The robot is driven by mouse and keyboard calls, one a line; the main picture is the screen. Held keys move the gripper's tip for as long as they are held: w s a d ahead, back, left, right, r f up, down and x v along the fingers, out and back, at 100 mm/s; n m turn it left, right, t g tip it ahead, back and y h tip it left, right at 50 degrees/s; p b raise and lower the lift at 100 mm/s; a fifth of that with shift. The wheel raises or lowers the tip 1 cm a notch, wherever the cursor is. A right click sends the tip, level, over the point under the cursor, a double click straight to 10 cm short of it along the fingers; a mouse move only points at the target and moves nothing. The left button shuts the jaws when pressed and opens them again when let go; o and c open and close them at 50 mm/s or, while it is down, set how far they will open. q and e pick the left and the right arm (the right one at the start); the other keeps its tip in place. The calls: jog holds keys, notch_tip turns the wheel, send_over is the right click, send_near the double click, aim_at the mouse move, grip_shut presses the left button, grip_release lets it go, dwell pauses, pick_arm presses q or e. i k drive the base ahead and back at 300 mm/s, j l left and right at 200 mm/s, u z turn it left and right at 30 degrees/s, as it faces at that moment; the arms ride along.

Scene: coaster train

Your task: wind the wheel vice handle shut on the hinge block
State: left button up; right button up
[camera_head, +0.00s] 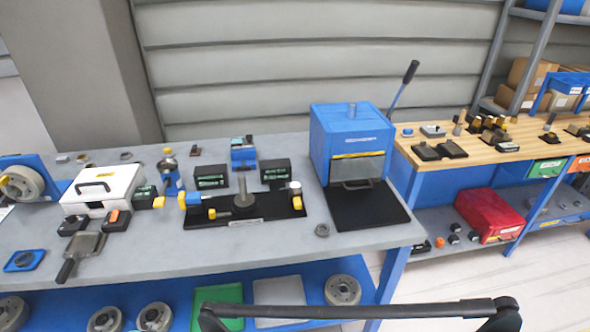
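I cannot tell for certain which thing is the wheel vice. A black-based fixture (272,211) lies mid-bench, with a blue block (193,198) and yellow knobs at its left. A grey disc with an upright post (243,199) stands in its middle. A blue frame holding a grey wheel (22,183), with a yellow knob, is cut off at the far left edge. A small blue stand with a grey top (171,171) is behind the fixture. I cannot pick out the hinge block or read the handle's position. Neither of my grippers is in view.
A blue press (350,143) with a raised lever (403,83) stands at the bench's right, a black mat before it. A white case (101,190) and a flat-bladed tool (82,251) are at left. A wooden bench (490,150) adjoins at right. The grey front bench strip is mostly clear.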

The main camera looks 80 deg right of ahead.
aim_at(243, 167)
jog(key=z, duration=2.25)
